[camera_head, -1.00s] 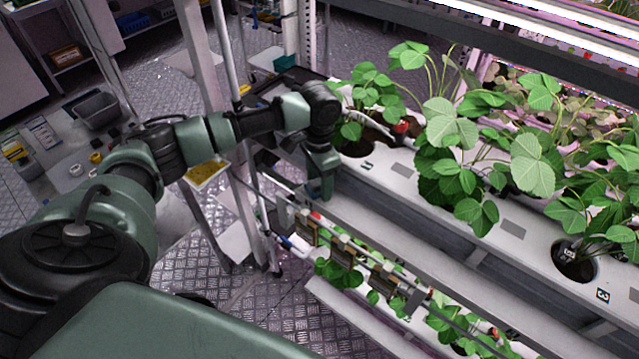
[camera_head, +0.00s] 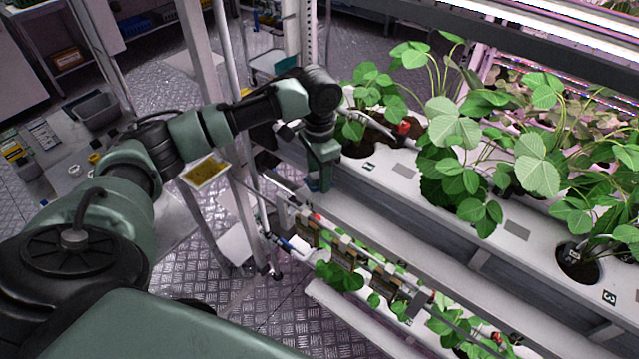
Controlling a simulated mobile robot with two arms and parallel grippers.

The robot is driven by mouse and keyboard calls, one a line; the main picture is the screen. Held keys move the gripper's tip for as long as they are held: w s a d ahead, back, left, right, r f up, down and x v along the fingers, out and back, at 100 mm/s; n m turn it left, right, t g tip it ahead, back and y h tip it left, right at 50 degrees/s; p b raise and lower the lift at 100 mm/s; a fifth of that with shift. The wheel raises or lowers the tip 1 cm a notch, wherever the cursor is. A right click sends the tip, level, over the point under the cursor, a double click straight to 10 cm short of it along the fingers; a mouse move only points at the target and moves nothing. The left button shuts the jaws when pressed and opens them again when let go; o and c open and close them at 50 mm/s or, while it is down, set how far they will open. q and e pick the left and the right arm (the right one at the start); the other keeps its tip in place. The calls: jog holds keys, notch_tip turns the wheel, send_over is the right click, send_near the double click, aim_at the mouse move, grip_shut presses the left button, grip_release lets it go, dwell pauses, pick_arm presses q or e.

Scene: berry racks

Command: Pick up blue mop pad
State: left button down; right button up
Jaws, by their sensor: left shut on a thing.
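My left arm comes in from the left and reaches to the rack. My left gripper (camera_head: 318,182) points down at the front edge of the white plant trough (camera_head: 400,185). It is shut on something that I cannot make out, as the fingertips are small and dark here. I cannot pick out a blue mop pad for certain. A small blue and white part (camera_head: 287,244) shows at the lower rail, below and left of the gripper. My right gripper is not in view.
Strawberry plants (camera_head: 455,160) grow in the trough, leaves overhanging its edge. A rail with brown clips (camera_head: 345,255) runs below it. A metal post (camera_head: 200,60) and a yellow sticky card (camera_head: 206,172) stand close to my arm. A grey bin (camera_head: 97,110) is at left.

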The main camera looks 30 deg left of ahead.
aim_at(316, 177)
pick_arm(q)
notch_tip(316, 177, up, 3)
jog(key=shift+r+b, duration=0.1)
jog(key=shift+b, duration=0.25)
jog(key=shift+s+r, duration=0.2)
jog(key=shift+s, duration=0.35)
jog(key=s+a+b, duration=0.1)
jog(key=s+b, duration=0.3)
jog(key=s, duration=1.4)
jog(key=shift+s+a, duration=0.2)
jog(key=shift+s, duration=0.05)
jog(key=shift+r, duration=0.1)
